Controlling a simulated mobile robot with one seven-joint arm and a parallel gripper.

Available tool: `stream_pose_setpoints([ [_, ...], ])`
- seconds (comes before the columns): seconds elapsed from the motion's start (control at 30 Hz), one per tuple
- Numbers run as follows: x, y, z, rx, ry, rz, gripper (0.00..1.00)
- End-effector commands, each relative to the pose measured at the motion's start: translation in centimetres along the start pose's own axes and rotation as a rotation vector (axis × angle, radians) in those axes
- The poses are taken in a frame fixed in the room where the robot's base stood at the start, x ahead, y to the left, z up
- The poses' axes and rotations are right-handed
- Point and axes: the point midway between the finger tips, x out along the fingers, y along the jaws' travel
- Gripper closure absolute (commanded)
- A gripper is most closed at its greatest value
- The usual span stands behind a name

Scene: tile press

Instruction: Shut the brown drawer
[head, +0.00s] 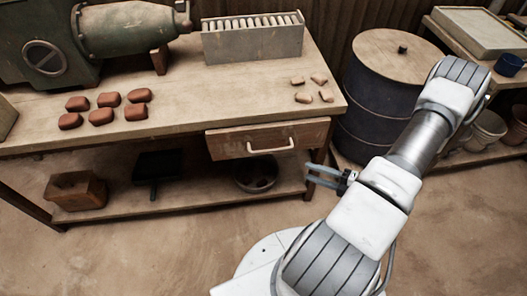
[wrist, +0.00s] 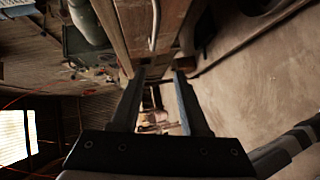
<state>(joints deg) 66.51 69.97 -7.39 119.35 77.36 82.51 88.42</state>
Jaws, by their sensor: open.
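The brown drawer (head: 228,146) hangs under the right part of the workbench top. Its wooden front has a pale bar handle (head: 271,147) and seems to stand out a little from the bench edge; how far is hard to tell. My gripper (head: 308,174) is open and empty, just below and right of the drawer front, its fingers pointing left. In the wrist view, both fingers of my gripper (wrist: 157,85) are spread apart with nothing between them. The handle also shows in the wrist view (wrist: 154,25), beyond the fingertips at the top. I see no contact with the drawer.
The workbench (head: 185,105) carries reddish blocks (head: 108,105), a rack of tiles (head: 252,40), small pale pieces (head: 312,89) and a green machine (head: 120,32). A lower shelf (head: 120,207) holds a bowl (head: 256,174). A dark barrel (head: 372,105) stands right. The floor in front is clear.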

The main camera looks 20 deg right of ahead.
Motion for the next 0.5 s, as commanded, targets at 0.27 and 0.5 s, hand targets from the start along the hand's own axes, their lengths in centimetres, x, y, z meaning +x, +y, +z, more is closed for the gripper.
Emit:
stream_pose_setpoints([
  [0.27,-0.7,-0.1,0.9,0.005,-0.081,0.086,0.55],
  [0.5,3.5,0.1,1.1,0.004,-0.077,0.084,0.55],
])
